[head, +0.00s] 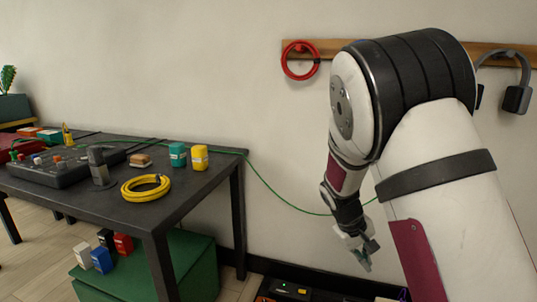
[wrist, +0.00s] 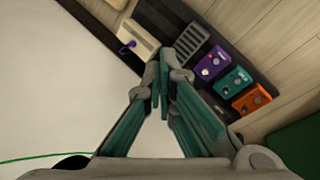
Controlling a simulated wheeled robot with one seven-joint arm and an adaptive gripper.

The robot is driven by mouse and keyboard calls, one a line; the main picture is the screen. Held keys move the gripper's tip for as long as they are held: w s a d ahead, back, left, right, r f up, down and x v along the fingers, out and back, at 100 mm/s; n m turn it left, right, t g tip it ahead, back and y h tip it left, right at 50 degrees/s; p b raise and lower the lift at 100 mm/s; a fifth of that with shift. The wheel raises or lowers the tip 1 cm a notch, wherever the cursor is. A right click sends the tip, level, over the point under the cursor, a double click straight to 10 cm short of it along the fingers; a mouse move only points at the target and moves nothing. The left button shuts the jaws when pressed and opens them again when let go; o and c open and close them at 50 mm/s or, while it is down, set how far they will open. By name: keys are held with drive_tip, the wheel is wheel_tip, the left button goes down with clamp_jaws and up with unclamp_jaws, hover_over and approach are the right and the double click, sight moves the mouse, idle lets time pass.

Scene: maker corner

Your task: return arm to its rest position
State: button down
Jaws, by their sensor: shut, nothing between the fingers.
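My gripper (head: 362,260) hangs at the end of my bent arm, to the right of the dark table and in front of the pale wall. It points downward, with nothing held. In the wrist view my gripper (wrist: 161,85) shows its teal-lined fingers converging to touching tips. My arm fills the right side of the head view and hides part of the wall rail.
A dark table (head: 195,188) at left holds a yellow cable coil (head: 146,188), a mixer and cups. A green cable (head: 285,200) runs from it behind my arm. Pedals, including an orange one (wrist: 251,99), lie below. A red ring (head: 300,60) hangs on the wall rail.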

drive_tip(key=s+a+r+m+y, duration=0.1)
drive_tip(key=s+r+m+y, duration=0.1)
drive_tip(key=s+r, duration=0.8)
drive_tip(key=s+a+r+m+y, duration=0.1)
drive_tip(key=s+a+r, duration=0.15)
drive_tip(key=s, duration=0.75)
drive_tip(key=s+a+r+y, duration=0.1)
drive_tip(key=s+r, duration=0.2)
drive_tip(key=s, duration=0.7)
drive_tip(key=s+a+r+m+y, duration=0.1)
drive_tip(key=s+a+r, duration=0.15)
drive_tip(key=s, duration=0.85)
wheel_tip(320, 180, up, 34)
drive_tip(key=d+t+p, duration=0.1)
drive_tip(key=t+p, duration=0.2)
drive_tip(key=p, duration=2.9)
drive_tip(key=shift+w+d+r+n+p, duration=0.2)
drive_tip(key=shift+w+n+p, duration=0.1)
drive_tip(key=shift+n+p, duration=0.1)
